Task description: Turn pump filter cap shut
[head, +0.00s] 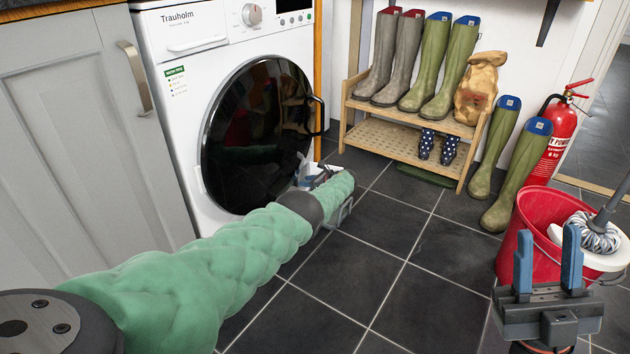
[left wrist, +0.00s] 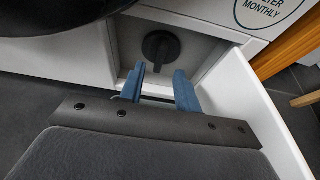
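The pump filter cap (left wrist: 161,47) is a round black knob in a recess low on the washing machine (head: 185,110). Its grip ridge looks roughly upright, but the dark surface makes its exact angle hard to tell. In the left wrist view my left gripper (left wrist: 160,70) is open, its two blue fingers just short of the cap, with nothing visible between them. In the head view the cap is hidden, and my left gripper (head: 322,174) is mostly covered by its own wrist. My right gripper (head: 547,246) is open and empty in front of the red bucket (head: 541,212).
A white flap (left wrist: 262,105) stands open right of the recess. The dark round door (head: 255,130) is above it. A boot rack (head: 400,123) stands at the back, with green wellies (head: 517,172) beside it. A fire extinguisher (head: 560,140) is at right. Middle floor tiles are clear.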

